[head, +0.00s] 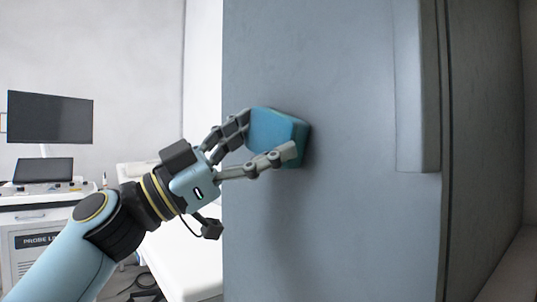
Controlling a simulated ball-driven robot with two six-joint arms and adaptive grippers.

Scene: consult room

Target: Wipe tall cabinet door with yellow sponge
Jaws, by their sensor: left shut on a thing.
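The tall cabinet door (340,220) is a broad grey-blue panel that fills the middle of the head view. A long vertical handle (415,90) runs down its right part. My left gripper (268,134) is shut on a blue sponge-like block (272,126). No yellow sponge shows. The block is at the door's left upper part, with its far face toward the panel and a shadow beside it. It looks to be against or very near the door; I cannot tell whether it touches. The fingers hide parts of its edges. My right gripper is not in view.
At the left stand a dark monitor (50,117) and a laptop (43,171) on a white cart (35,215). A white couch-like surface (185,255) lies below my left arm. The door around and below the block is clear.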

